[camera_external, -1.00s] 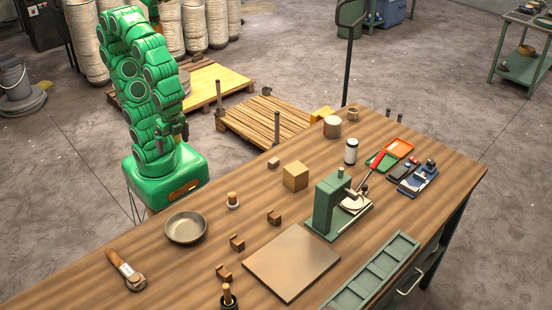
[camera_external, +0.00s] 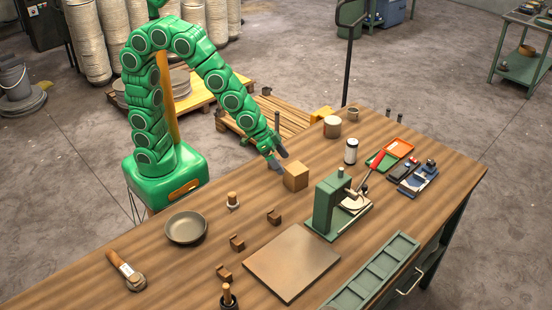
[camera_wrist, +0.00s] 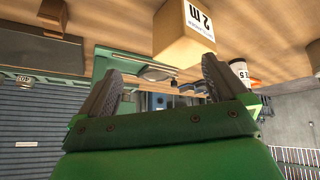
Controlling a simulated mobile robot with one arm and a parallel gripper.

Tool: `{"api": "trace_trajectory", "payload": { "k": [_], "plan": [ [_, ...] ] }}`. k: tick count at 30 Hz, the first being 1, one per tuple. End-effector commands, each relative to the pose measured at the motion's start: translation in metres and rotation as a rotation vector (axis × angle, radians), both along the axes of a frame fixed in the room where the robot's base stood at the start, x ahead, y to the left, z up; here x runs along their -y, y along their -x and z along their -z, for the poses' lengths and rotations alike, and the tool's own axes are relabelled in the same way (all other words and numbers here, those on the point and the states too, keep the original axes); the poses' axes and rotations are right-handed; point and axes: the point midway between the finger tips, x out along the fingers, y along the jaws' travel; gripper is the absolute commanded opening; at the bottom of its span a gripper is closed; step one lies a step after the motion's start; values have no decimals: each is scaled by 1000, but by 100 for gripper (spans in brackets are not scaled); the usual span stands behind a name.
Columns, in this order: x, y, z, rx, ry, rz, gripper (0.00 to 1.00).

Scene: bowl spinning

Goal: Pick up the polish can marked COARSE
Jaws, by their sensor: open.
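My gripper (camera_external: 281,159) is open and empty, low over the bench's far edge, just left of a wooden cube and well left of the white can. In the wrist view its two dark fingers (camera_wrist: 160,85) are spread apart.
The wooden cube (camera_external: 295,177) is close to my gripper; its "2 m" label shows in the wrist view (camera_wrist: 186,34). The green press (camera_external: 328,207), red-handled, stands right of it. Bare bench lies between cube and can.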

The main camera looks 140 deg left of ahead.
Motion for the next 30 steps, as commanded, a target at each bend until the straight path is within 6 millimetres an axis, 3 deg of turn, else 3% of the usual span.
{"api": "trace_trajectory", "payload": {
  "k": [3, 10, 14, 19, 24, 30],
  "plan": [
    [-54, -3, 12, 54, -52, -96, 100],
    [-150, 7, 25, 148, -175, -266, 100],
    [-206, 25, 34, 190, -259, -364, 100],
    [-276, 63, 45, 232, -382, -492, 100],
    [-321, 97, 51, 250, -478, -581, 100],
    [-341, 114, 52, 260, -528, -619, 100]
  ]
}}
